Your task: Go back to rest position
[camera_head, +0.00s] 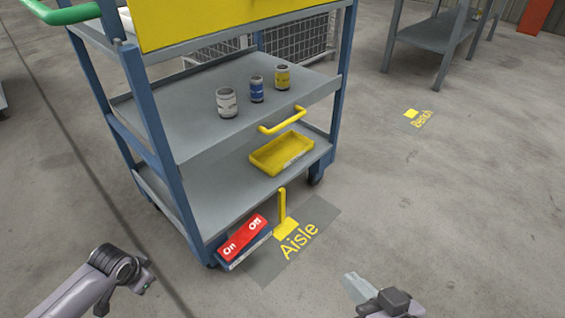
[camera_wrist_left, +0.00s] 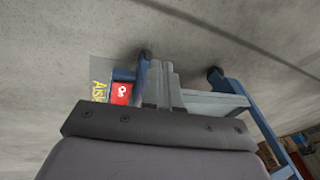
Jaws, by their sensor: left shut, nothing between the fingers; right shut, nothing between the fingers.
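My right gripper (camera_head: 362,290) shows at the bottom of the head view, right of centre, over bare floor. Its fingers are together with nothing between them. My left arm comes in at the lower left of the head view, and its fingers do not show clearly there. In the left wrist view my left gripper (camera_wrist_left: 163,84) is shut and empty, its two fingers side by side. Both grippers are in front of a blue and grey cart (camera_head: 188,198) and apart from it.
A yellow tray (camera_head: 262,166) is on the bottom shelf.

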